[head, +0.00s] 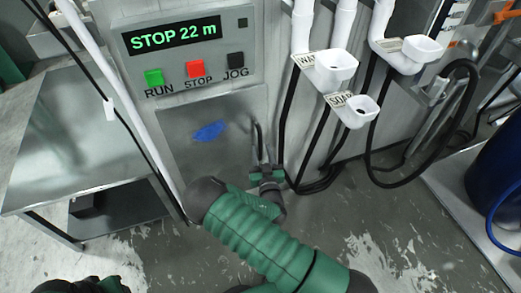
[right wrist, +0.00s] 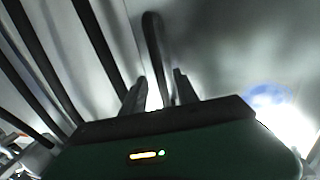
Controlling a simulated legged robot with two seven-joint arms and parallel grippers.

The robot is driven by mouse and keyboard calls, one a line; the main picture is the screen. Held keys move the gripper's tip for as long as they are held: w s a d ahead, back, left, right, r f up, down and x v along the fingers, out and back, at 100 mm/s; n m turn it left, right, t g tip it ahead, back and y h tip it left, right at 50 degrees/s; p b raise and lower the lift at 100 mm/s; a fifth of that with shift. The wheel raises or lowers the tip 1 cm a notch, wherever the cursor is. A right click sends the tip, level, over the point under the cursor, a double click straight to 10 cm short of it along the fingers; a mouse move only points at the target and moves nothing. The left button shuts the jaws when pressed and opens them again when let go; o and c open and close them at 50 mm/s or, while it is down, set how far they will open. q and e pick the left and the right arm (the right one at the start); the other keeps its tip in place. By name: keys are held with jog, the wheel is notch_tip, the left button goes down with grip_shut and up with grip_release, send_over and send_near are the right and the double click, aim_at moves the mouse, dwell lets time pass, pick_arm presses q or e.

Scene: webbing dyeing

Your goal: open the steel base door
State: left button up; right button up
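The steel base door (head: 188,150) is a flat grey panel below the control panel and looks shut. A blue patch (head: 209,131) is on it. Its dark upright bar handle (head: 258,138) is near the panel's right edge. My right gripper (head: 268,162) is at the handle's lower part. In the right wrist view the handle (right wrist: 154,45) runs down between the two fingers of the right gripper (right wrist: 160,92). The fingers are apart, with a light gap showing beside the bar. My left gripper is not in view.
The control panel (head: 188,45) has RUN, STOP and JOG buttons and reads "STOP 22 m". A steel table (head: 75,130) stands left. White funnels (head: 335,65) and black hoses (head: 312,150) are right of the door. A blue drum (head: 498,170) stands far right. Floor shows in front.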

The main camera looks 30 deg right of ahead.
jog(key=shift+b+x, duration=0.3)
jog(key=shift+x, duration=1.15)
jog(key=shift+a, duration=0.1)
jog(key=shift+c, duration=0.5)
grip_shut()
